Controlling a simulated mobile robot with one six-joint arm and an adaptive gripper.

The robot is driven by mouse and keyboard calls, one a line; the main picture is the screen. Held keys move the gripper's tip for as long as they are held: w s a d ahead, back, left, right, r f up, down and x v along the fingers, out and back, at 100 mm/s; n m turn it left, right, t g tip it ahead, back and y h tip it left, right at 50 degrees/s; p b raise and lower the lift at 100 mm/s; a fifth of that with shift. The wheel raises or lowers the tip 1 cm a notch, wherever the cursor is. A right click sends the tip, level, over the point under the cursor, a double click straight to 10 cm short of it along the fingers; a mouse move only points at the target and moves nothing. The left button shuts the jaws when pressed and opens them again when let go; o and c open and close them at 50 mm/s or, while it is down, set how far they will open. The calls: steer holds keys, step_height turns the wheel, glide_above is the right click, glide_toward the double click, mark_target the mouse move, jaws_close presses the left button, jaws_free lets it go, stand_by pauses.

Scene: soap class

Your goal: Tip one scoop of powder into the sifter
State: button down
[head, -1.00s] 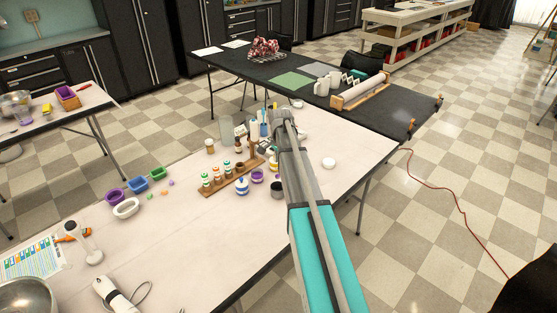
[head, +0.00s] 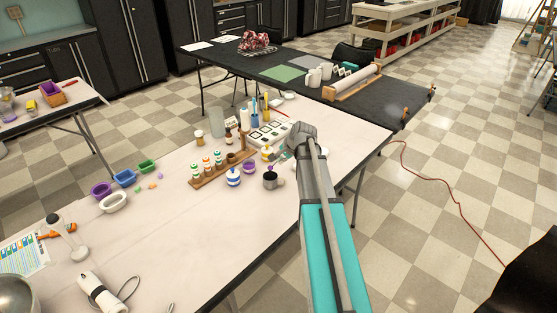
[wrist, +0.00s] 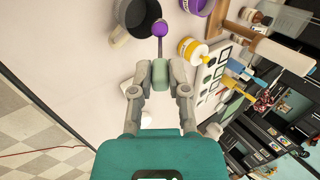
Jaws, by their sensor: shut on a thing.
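My gripper (wrist: 160,76) is shut on the pale green handle of a small scoop. The scoop's round end (wrist: 160,28) is heaped with purple, apparently powder. The sifter, seemingly the dark grey cup with a side handle (wrist: 138,14), is just beyond and left of the scoop in the wrist view, partly cut off by the top edge. The scoop end appears beside its rim; height above it is unclear. In the head view the cup (head: 270,181) stands on the white table, left of and nearer than my gripper (head: 286,154). A purple bowl (head: 249,167) stands next to it.
A yellow-and-white jar (wrist: 190,50) is close right of the scoop in the wrist view. A blue-and-white jar (head: 233,177), a wooden rack of small bottles (head: 220,169) and a white palette tray (head: 268,133) stand nearby.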

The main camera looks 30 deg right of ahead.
steer(key=s+d+f+t+y+b, duration=0.1)
steer(key=f+t+b, duration=0.4)
steer(key=b, duration=0.8)
steer(key=s+t+y, duration=0.1)
steer(key=s, duration=0.1)
steer(key=shift+s+d, duration=0.15)
steer(key=shift+s, duration=0.15)
steer(key=shift+t+y, duration=0.3)
steer(key=shift+t, duration=0.1)
steer(key=shift+s+d, duration=0.1)
steer(key=shift+d, duration=0.05)
stand_by(0.8)
